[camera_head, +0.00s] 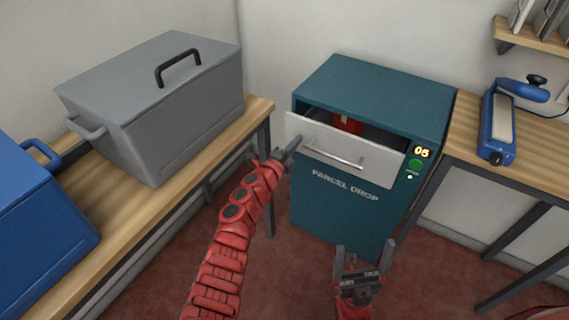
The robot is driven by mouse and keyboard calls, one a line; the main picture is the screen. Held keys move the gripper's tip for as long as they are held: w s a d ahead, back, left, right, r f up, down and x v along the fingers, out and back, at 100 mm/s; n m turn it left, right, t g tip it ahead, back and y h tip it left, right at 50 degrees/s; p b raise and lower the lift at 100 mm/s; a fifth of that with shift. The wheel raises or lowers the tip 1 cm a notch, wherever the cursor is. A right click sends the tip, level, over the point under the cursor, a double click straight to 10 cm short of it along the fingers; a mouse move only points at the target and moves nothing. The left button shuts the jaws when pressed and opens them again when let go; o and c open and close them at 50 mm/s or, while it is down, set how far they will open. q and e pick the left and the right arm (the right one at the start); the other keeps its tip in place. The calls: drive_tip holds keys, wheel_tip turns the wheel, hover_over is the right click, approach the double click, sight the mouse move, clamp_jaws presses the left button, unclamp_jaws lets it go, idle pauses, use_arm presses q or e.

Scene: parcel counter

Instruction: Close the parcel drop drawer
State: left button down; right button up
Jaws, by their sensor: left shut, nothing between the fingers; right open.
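The teal parcel drop cabinet (345,215) stands on the floor in the corner. Its pale drawer (380,172) is pulled partly out, with a metal bar handle (336,156) on its front. A small red item (348,123) shows inside the drawer opening. My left gripper (296,143) is shut and empty, at the left part of the drawer front near the handle's left end; I cannot tell whether it touches. My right gripper (364,250) is open and empty, low in front of the cabinet, below the drawer.
A grey lidded box (170,115) and a blue box (40,215) stand on a wooden bench (150,215) at left. A wooden table (480,150) at right holds a blue device (500,125). The red floor before the cabinet is clear.

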sight(305, 129)
use_arm(q)
drive_tip(key=b+x, duration=0.5)
drive_tip(key=x, duration=0.1)
drive_tip(key=shift+f, duration=0.1)
drive_tip(key=shift+w+d+r, duration=0.1)
drive_tip(key=shift+r, duration=0.4)
